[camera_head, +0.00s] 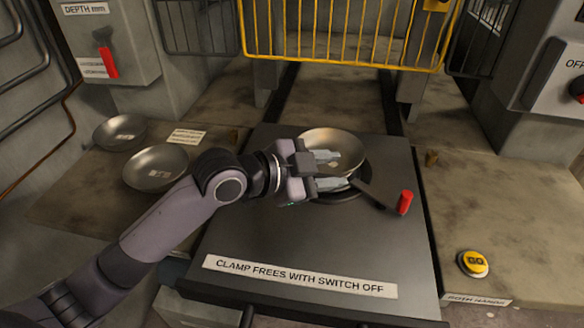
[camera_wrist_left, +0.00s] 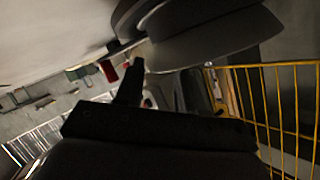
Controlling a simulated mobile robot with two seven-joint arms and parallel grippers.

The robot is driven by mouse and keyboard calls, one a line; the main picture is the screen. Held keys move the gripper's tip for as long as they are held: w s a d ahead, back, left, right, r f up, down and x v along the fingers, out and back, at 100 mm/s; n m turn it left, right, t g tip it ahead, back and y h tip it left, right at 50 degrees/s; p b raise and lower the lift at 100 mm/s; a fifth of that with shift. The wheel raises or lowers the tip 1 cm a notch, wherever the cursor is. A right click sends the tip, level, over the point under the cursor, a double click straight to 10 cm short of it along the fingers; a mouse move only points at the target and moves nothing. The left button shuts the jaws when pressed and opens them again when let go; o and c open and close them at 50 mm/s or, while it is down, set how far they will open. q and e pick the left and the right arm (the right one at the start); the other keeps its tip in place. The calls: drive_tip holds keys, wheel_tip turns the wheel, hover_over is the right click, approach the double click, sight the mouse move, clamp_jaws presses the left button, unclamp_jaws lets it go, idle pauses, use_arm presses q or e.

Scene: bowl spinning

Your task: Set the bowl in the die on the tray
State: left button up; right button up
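A shiny metal bowl (camera_head: 318,140) is over the round dark die (camera_head: 350,193) on the dark grey tray (camera_head: 270,235) in the head view. My left gripper (camera_head: 328,170) reaches in from the left at the bowl's near side. Its two pale fingers stand apart, one over the bowl's inside and one lower, outside the near rim. The gripper hides part of the bowl and die, so I cannot tell whether the bowl is fully seated. The wrist view is dark, with curved round edges at its top. My right gripper is not in view.
Two more bowls, the nearer one (camera_head: 156,168) and the farther one (camera_head: 119,132), lie on the left ledge. A clamp lever with a red grip (camera_head: 405,202) is right of the die. A yellow barred guard (camera_head: 345,35) stands behind. A yellow GO button (camera_head: 473,263) is at right.

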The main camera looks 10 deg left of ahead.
use_arm(q)
drive_tip(key=v, duration=0.9)
drive_tip(key=shift+b, duration=0.3)
drive_tip(key=shift+s+r, duration=0.1)
